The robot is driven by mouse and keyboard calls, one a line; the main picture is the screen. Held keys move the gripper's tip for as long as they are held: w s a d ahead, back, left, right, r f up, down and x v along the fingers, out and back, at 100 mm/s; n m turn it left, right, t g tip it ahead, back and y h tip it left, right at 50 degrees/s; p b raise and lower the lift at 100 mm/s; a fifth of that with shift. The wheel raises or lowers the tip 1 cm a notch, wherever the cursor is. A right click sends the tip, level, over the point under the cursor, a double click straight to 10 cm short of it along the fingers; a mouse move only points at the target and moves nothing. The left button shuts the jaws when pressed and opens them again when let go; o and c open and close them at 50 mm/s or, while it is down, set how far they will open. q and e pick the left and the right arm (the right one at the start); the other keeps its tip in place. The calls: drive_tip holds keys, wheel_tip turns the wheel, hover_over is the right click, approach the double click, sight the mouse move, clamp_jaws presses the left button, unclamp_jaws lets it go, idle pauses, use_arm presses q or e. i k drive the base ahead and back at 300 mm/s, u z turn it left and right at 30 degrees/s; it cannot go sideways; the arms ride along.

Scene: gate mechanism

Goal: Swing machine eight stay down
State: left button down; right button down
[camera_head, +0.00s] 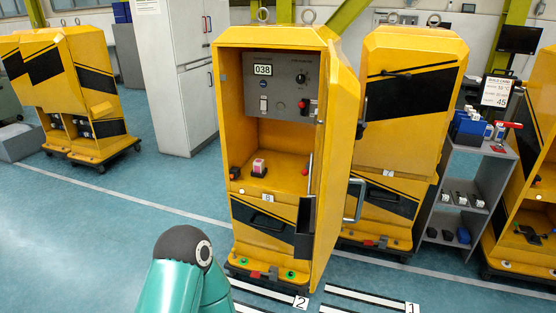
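The yellow machine (277,220) in the middle has a small white label (267,198) that appears to read 8. Its upper compartment is open and shows a grey panel (283,85) with a 038 display, a switch and a knob. A yellow door panel (338,150) stands swung out at its right side, with a grey handle (353,200). A short thin grey rod (310,174), possibly the stay, stands nearly upright at the opening's right edge; its ends are hard to make out. Neither gripper is in view; only a teal link of my arm shows at the bottom.
A closed yellow machine (405,110) stands close behind on the right. A grey shelf (468,190) with small items is beyond it. More yellow machines are at far left and far right. The blue floor (90,240) at left is clear.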

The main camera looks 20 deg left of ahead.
sight(305, 172)
drive_tip(key=u, duration=0.6)
drive_tip(key=i, duration=1.75)
drive_tip(key=z, duration=0.4)
